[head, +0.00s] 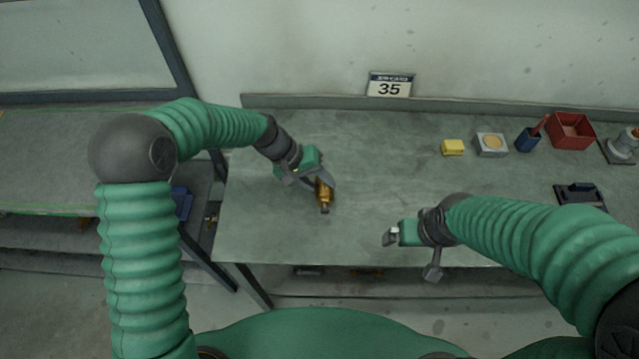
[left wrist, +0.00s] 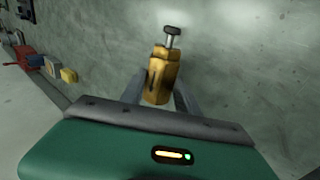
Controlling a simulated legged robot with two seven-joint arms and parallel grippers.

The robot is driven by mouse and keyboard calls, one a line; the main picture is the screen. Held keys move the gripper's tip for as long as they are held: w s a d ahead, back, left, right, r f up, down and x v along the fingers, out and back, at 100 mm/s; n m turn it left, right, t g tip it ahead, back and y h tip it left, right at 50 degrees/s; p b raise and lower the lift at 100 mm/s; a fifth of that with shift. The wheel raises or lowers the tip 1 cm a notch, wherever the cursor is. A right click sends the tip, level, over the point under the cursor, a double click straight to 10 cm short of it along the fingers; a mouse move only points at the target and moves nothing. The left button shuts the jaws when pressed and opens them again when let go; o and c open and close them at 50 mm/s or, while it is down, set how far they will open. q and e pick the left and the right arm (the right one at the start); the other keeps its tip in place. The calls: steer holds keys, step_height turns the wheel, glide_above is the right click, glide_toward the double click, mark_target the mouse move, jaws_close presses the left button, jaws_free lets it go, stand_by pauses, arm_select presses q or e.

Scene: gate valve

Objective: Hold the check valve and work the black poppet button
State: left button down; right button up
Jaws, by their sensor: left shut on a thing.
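The check valve (head: 323,191) is a small brass body held over the grey-green workbench, left of the middle in the head view. It also shows in the left wrist view (left wrist: 160,75). The black poppet button (left wrist: 172,31) sticks out of its far end on a short stem in the left wrist view. My left gripper (head: 318,182) is shut on the brass body, with a finger on each side of it. My right gripper (head: 390,237) is near the bench's front edge, apart from the valve. Its fingers are too small to tell whether they are open.
The bench (head: 350,150) is clear around the valve. At the back right are a yellow block (head: 452,147), a box with a round tan top (head: 491,144), a blue cup (head: 528,139) and a red bin (head: 572,130). A black tray (head: 580,195) lies at the right.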

mark_target(319, 193)
arm_select(q)
steer(key=shift+f+b, duration=1.65)
steer(key=shift+f, duration=0.8)
arm_select(e)
steer(key=shift+s+x, duration=0.2)
steer(key=shift+x, duration=0.6)
steer(key=shift+s+x, duration=0.15)
steer(key=shift+x, duration=0.65)
